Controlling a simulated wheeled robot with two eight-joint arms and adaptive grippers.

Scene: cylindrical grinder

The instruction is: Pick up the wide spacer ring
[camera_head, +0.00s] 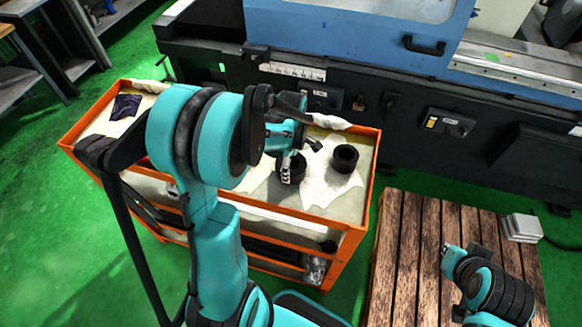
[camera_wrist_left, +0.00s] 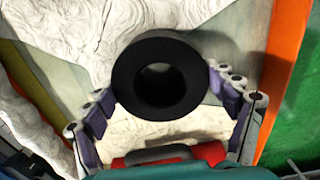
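A black ring (camera_wrist_left: 123,82) with a round hole lies between the fingers of my left gripper (camera_wrist_left: 162,86) in the left wrist view. The fingertips reach both of its sides, but I cannot tell whether they press on it. In the head view this ring (camera_head: 296,174) is on the pale cloth on the cart top, partly hidden by the left gripper (camera_head: 289,168). A second black ring (camera_head: 345,159) stands to its right, apart from the gripper. I cannot tell by sight which one is the wide spacer ring. My right gripper (camera_head: 459,254) is over the slatted wooden platform, its fingers unclear.
The orange-rimmed cart (camera_head: 374,172) holds the cloths (camera_head: 324,185) and a dark cloth piece (camera_head: 125,106) at far left. The blue and black grinder (camera_head: 345,35) stands close behind. The wooden platform (camera_head: 409,240) with a stack of grey plates (camera_head: 521,228) is at right.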

